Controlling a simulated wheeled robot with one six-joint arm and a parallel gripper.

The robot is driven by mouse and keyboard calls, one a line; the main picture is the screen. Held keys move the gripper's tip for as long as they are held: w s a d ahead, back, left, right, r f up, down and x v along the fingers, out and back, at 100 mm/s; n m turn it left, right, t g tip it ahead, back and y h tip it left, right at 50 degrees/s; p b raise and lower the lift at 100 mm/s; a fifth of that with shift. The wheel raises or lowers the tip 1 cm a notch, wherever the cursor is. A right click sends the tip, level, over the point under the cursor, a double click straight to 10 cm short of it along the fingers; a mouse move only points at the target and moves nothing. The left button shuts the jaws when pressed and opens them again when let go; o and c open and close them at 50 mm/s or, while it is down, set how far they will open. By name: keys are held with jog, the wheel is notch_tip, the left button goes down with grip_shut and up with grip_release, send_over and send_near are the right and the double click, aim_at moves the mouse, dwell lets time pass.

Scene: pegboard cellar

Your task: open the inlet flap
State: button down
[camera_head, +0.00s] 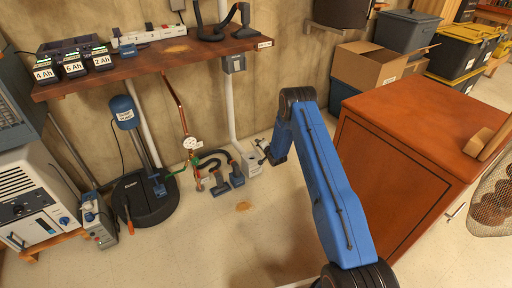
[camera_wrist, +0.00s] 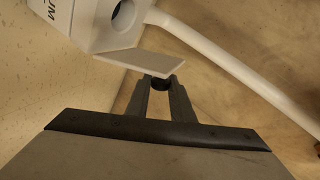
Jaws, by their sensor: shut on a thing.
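The vacuum inlet is a white box (camera_head: 254,165) low on the wall, left of my gripper (camera_head: 263,148). In the wrist view the white box (camera_wrist: 88,22) shows part of a dark label and a round dark opening. Its pale inlet flap (camera_wrist: 143,63) stands out from the box, so the opening is partly exposed. The flap's edge meets the fingertips; the exact contact is hard to see.
A white pipe (camera_wrist: 225,65) runs close beside the box. Hoses with dark blue tools (camera_head: 229,178) lie left of the box. A red-brown cabinet (camera_head: 400,150) stands right of my arm. A wooden shelf (camera_head: 150,68) hangs above. The floor in front is mostly clear.

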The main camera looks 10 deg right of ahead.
jog(key=shift+m+y, duration=0.6)
jog(key=shift+m, duration=0.3)
jog(key=shift+w+d+f, duration=0.2)
jog(key=shift+d, duration=0.45)
jog(key=shift+w+d+f, duration=0.2)
jog(key=shift+d, duration=0.45)
jog(key=shift+w+d+f, duration=0.2)
jog(key=shift+d, duration=0.45)
jog(key=shift+g, duration=0.3)
jog(key=shift+f, duration=0.1)
jog(key=c, duration=1.6)
grip_release()
jog(key=v, duration=1.7)
jog(key=shift+s, duration=0.25)
